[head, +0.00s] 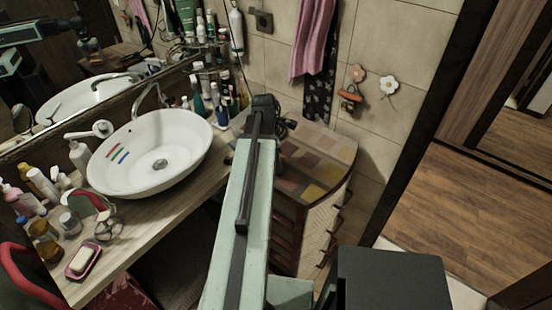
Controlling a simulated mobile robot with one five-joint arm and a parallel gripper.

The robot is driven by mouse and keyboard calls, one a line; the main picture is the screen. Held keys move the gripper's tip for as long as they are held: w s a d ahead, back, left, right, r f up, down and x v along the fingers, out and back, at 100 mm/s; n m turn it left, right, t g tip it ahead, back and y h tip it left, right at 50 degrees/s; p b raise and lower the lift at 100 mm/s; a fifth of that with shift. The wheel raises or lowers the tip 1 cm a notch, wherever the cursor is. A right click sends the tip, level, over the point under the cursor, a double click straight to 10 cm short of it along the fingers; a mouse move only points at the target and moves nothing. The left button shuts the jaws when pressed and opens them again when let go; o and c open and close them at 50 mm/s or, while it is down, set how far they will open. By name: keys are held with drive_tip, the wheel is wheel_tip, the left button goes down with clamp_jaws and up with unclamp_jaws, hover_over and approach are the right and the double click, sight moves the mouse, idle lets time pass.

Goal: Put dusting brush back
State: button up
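I cannot pick out a dusting brush for sure in the head view. An orange-brown item (350,97) hangs on the tiled wall below the flower-shaped hooks; it is too small to name. My arm reaches from the bottom middle toward the back wall. Its dark end, my gripper (265,104), shows above the left edge of a patchwork-topped cabinet (318,160). The fingers are not clear, so I cannot tell if they are open or hold anything. Dark, tangled shapes just right of the arm's end are also unclear. The arm hides part of the cabinet and counter.
A white vessel basin (150,152) stands on the wooden counter (150,228). Bottles crowd the counter's back and left end, near a pink soap dish (83,261). A pink towel (312,40) hangs above the cabinet. Bare wooden floor (450,215) lies through the doorway at right.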

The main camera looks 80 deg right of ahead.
drive_tip(key=shift+s+f, duration=0.1)
drive_tip(key=shift+f, duration=0.05)
drive_tip(key=o, duration=1.3)
wheel_tip(320, 180, up, 12)
drive_tip(key=w+p, duration=0.1)
drive_tip(key=p, duration=1.1)
drive_tip(key=shift+w+a, duration=0.3)
drive_tip(key=shift+w, duration=0.1)
